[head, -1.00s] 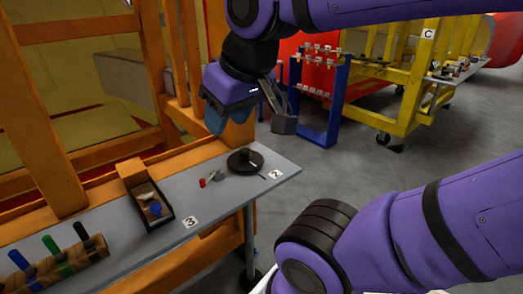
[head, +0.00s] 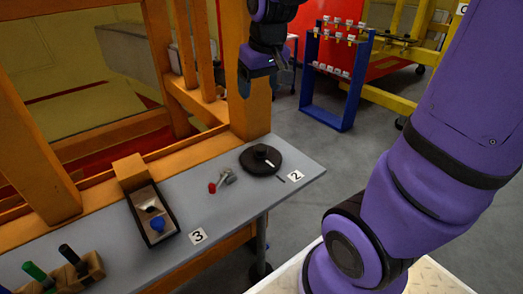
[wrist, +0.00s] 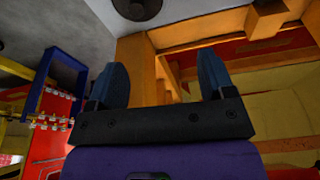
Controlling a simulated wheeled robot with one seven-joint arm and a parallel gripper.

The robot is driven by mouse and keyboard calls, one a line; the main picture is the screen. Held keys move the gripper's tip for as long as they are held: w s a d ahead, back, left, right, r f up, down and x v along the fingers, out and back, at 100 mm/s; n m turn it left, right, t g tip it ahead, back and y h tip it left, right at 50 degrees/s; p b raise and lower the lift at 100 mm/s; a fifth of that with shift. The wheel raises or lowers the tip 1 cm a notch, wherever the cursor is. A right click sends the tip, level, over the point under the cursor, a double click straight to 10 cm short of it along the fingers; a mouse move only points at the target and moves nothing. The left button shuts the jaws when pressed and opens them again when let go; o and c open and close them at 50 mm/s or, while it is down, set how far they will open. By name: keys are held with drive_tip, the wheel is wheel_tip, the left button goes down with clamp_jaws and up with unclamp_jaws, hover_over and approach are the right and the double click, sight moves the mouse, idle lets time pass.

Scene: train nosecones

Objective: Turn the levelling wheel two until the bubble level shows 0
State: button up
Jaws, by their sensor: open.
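The levelling wheel two is a black disc (head: 261,160) with a raised hub and a pale mark, flat on the grey shelf near the label "2" (head: 296,176). A short dark line lies on the shelf beside it. In the wrist view the black disc (wrist: 138,8) shows at the top edge, partly cut off. My gripper (head: 260,84) is open and empty, above and behind the wheel, apart from it. In the wrist view its two blue fingers (wrist: 162,78) stand wide apart with nothing between them. I cannot make out a bubble level or its reading.
The grey shelf (head: 228,224) also carries a small red-tipped lever (head: 222,180), a black box with a blue knob (head: 153,215) and coloured pegs in a holder. An orange post (head: 246,60) stands behind the wheel. A blue rack (head: 337,80) stands on the floor further back.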

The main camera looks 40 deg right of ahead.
drive_tip(key=w+d+f+g, duration=0.2)
drive_tip(key=w+d+f, duration=0.2)
drive_tip(key=w+f, duration=0.4)
approach(261, 147)
drive_tip(key=shift+w+f+m+g, duration=0.1)
drive_tip(key=shift+w+m+g, duration=0.15)
drive_tip(key=shift+m+g, duration=0.15)
wheel_tip(261, 147, down, 11)
drive_tip(key=shift+d+f, duration=0.1)
drive_tip(key=shift+c, duration=0.4)
drive_tip(key=c, duration=1.2)
